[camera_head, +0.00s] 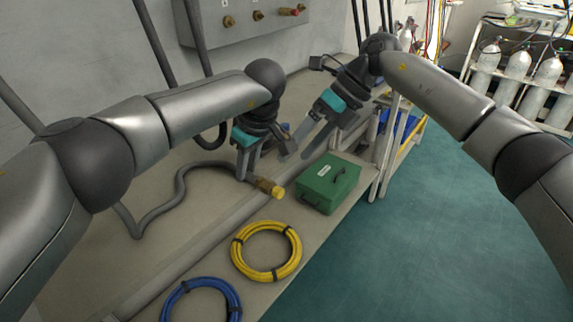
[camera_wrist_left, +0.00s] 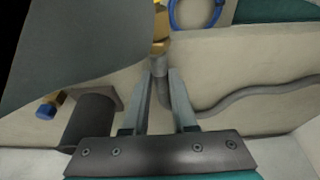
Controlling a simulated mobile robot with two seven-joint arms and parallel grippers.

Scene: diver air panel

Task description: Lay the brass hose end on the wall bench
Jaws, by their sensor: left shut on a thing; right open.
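The brass hose end (camera_head: 269,187), with a yellow tip, points right and toward the front in the head view. The grey hose (camera_head: 180,188) curves behind it over the wall bench (camera_head: 300,225). My left gripper (camera_head: 246,170) is shut on the hose at the hose end. In the left wrist view, its fingers (camera_wrist_left: 160,85) close around the grey part (camera_wrist_left: 159,66) just behind the brass (camera_wrist_left: 160,40). I cannot tell whether the brass touches the bench. My right gripper (camera_head: 297,152) is open and empty, close to the right of the left one.
A green box (camera_head: 328,184) sits right of the hose end on the bench. A yellow coil (camera_head: 266,251) and a blue coil (camera_head: 202,300) lie nearer the front. A wall panel (camera_head: 250,22) with brass ports is behind. Green floor (camera_head: 430,230) lies right of the bench.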

